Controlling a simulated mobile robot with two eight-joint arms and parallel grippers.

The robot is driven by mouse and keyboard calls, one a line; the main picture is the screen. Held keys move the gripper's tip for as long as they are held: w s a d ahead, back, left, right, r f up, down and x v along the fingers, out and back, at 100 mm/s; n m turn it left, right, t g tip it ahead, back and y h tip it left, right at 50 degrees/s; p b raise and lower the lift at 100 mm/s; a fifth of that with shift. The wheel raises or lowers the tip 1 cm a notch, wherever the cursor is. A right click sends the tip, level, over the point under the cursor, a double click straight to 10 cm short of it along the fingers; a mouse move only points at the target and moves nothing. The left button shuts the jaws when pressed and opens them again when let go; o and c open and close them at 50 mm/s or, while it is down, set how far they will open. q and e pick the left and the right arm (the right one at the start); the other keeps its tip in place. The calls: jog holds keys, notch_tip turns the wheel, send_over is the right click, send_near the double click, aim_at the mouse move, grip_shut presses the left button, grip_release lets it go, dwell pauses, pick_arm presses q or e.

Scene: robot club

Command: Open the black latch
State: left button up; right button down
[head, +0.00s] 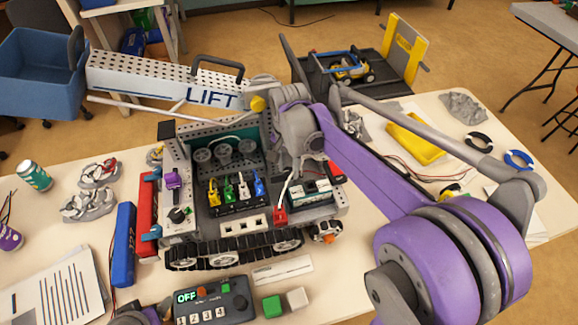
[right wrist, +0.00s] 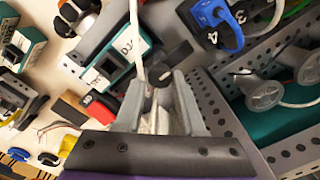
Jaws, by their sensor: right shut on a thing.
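A tracked robot rover (head: 225,222) stands on the white table with its inside open to view. My right gripper (right wrist: 160,88) reaches down to the rover's right side. Its fingers are shut around a small black piece (right wrist: 175,64), which looks like the black latch, beside the perforated grey wall. Only the upper end of this piece shows past the fingers.
Coloured plugs (head: 235,190) sit in the rover beside a grey-teal module (head: 308,192), close to my right gripper. A white cable (right wrist: 134,35) runs by the fingers. The LIFT arm (head: 165,82) extends left. A control box (head: 212,302) lies in front.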

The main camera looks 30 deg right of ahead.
aim_at(289, 171)
jog(key=c, duration=0.5)
grip_release()
notch_tip(289, 171, up, 11)
jog(key=shift+f+p, duration=0.1)
jog(key=shift+p, duration=0.25)
jog(key=shift+s, duration=0.1)
